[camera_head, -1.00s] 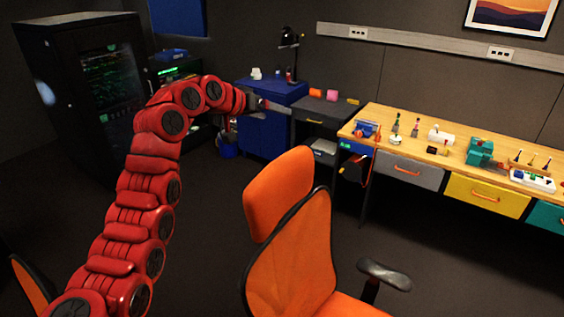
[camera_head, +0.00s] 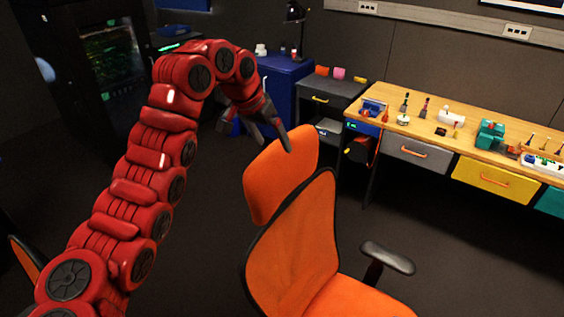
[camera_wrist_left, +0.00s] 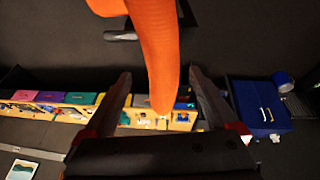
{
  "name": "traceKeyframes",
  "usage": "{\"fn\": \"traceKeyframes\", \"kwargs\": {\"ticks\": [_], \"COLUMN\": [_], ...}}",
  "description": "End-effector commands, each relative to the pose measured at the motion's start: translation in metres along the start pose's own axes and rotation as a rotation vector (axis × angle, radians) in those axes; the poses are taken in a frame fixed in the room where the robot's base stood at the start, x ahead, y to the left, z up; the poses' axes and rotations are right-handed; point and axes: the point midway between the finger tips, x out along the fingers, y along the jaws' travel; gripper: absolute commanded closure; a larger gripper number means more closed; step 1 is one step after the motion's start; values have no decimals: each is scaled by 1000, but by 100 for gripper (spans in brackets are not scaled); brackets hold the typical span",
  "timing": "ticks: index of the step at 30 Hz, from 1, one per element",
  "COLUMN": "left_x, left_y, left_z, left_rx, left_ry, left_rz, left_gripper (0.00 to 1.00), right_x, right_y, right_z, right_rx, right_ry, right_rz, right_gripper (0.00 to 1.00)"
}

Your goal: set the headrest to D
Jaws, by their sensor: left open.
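The orange headrest (camera_head: 280,175) tops the orange office chair (camera_head: 300,245) in the middle of the head view. My left gripper (camera_head: 268,142) is open just above and behind the headrest's top edge, with one finger close to that edge. In the left wrist view the headrest (camera_wrist_left: 160,65) reaches down between the two spread fingers of the gripper (camera_wrist_left: 160,92). I cannot tell whether a finger touches it. No marking or letter shows on the headrest. My right gripper is not in view.
A wooden workbench (camera_head: 470,138) with tools and coloured drawers stands along the right wall. A blue cabinet (camera_head: 283,80) and a dark server rack (camera_head: 95,90) stand behind. The chair's armrest (camera_head: 388,257) sticks out at right.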

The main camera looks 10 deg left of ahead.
Motion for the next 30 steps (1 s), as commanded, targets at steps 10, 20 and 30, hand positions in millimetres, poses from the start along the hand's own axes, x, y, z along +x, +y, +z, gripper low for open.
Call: {"fn": "traceKeyframes", "kwargs": {"ticks": [10,20,30], "left_x": [54,84,85], "left_y": [1,0,-1], "left_z": [0,0,0], "left_rx": [-2,-1,-1], "left_ry": [-1,-3,-1], "left_rz": [5,1,0], "left_gripper": [7,7,22], "right_x": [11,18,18], "right_y": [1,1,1], "right_z": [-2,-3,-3], "right_rx": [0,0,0], "right_ry": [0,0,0], "right_rz": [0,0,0], "right_gripper": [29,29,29]}}
